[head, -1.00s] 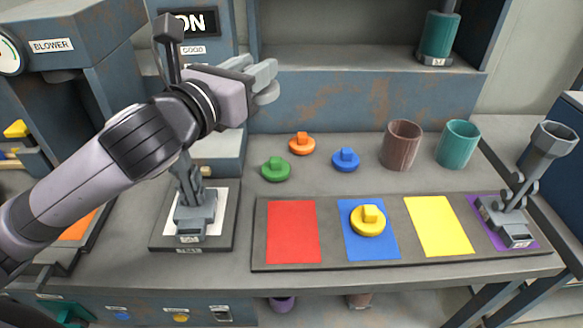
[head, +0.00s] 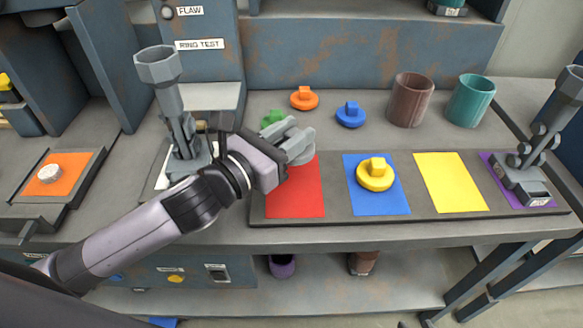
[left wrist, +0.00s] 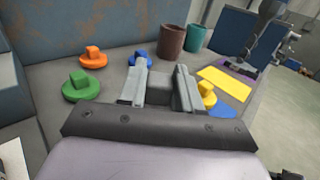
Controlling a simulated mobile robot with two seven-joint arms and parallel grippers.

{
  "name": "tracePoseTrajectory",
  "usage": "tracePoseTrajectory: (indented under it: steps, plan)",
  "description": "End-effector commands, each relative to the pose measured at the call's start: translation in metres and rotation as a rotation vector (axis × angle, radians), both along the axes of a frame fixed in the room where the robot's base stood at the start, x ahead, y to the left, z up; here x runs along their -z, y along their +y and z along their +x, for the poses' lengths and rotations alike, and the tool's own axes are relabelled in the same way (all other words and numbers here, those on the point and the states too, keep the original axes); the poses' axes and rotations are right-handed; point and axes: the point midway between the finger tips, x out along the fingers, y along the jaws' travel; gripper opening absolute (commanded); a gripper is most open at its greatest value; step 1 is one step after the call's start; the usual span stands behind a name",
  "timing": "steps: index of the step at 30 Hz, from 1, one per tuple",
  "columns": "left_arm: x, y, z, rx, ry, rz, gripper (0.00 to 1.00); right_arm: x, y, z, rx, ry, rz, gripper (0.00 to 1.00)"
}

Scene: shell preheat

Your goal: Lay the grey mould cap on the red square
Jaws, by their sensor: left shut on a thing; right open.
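My left gripper (head: 298,138) is shut on the grey mould cap, which shows between the fingers in the left wrist view (left wrist: 160,88). In the head view the fingers hide most of the cap. The gripper appears just over the far edge of the red square (head: 295,195); its height above it is hard to tell. The red square bears nothing and lies at the left end of a dark board (head: 330,219). My right gripper is not in view.
A yellow cap (head: 375,174) sits on the blue square (head: 398,205). The yellow square (head: 450,185) is bare. Green (head: 272,118), orange (head: 304,98) and blue (head: 351,115) caps lie behind. Brown (head: 410,100) and teal (head: 470,101) cups stand back right. A grey stand (head: 160,68) is left.

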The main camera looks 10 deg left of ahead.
Motion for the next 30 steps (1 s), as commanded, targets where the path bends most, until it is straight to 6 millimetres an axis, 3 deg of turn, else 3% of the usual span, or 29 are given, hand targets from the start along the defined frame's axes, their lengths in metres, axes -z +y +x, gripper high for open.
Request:
tracePoseTrajectory:
  steps: [1, 7, 15, 28, 29, 30]
  plan:
    - [0.012, 0.000, 0.000, -0.001, 0.004, -0.002, 0.04, 0.003, 0.001, 0.001, -0.002, -0.001, 0.002, 0.43]
    - [0.027, 0.000, 0.000, 0.000, 0.000, -0.001, 0.04, 0.003, 0.002, 0.003, -0.005, -0.006, 0.006, 0.43]
    - [0.064, 0.000, 0.000, -0.001, 0.002, -0.003, 0.04, 0.012, 0.002, 0.003, -0.005, 0.002, 0.007, 0.43]
    - [0.069, 0.000, 0.000, -0.001, -0.001, 0.000, 0.04, 0.009, 0.003, 0.006, -0.004, -0.008, 0.011, 0.43]
    - [0.070, 0.000, 0.000, -0.001, -0.001, 0.000, 0.37, 0.009, 0.003, 0.006, -0.004, -0.008, 0.011, 0.43]
    - [0.069, 0.000, 0.000, -0.001, -0.001, -0.001, 0.50, 0.009, 0.003, 0.006, -0.004, -0.008, 0.011, 0.43]
